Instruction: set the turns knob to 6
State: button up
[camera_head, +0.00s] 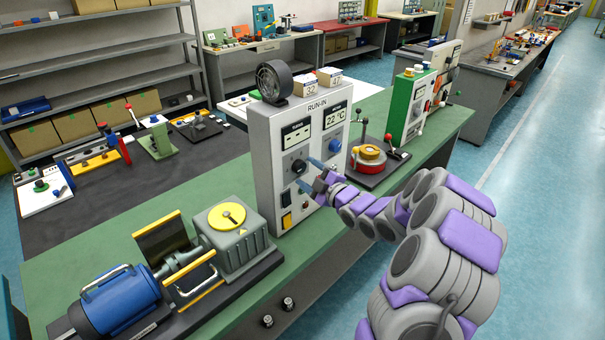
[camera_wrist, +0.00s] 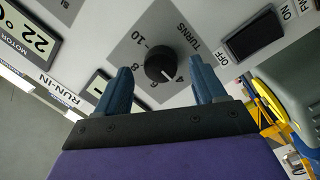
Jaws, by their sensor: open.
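The turns knob (camera_wrist: 159,66) is a round black knob on a grey scale plate marked TURNS, in the middle of the wrist view. Its white pointer line aims at the lower right, towards the 4 mark. In the head view the knob (camera_head: 298,166) is on the front of the grey RUN-IN cabinet (camera_head: 262,130). My gripper (camera_wrist: 162,66) is open, with one blue finger on each side of the knob and a visible gap to both. The gripper also shows in front of the cabinet in the head view (camera_head: 311,175).
A black rocker switch (camera_wrist: 253,36) lies right of the knob in the wrist view. The blue motor (camera_head: 115,298) and grey gearbox (camera_head: 232,235) stand left of the cabinet on the green bench. A red and yellow device (camera_head: 368,160) stands to its right.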

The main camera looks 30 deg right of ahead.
aim_at(297, 171)
jog(key=shift+w+a+r, duration=0.1)
jog(key=shift+w+a, duration=0.3)
jog(key=shift+a, duration=0.25)
jog(key=shift+w+a+r, duration=0.1)
jog(key=shift+w+a, duration=0.25)
jog(key=shift+a, duration=0.25)
jog(key=shift+c, duration=0.5)
jog(key=d, duration=0.3)
jog(key=shift+f, duration=0.2)
jog(key=c, duration=0.6)
jog(key=shift+c, duration=0.7)
jog(key=shift+a+r, duration=0.15)
jog(key=shift+a, duration=0.45)
jog(key=shift+c, duration=1.1)
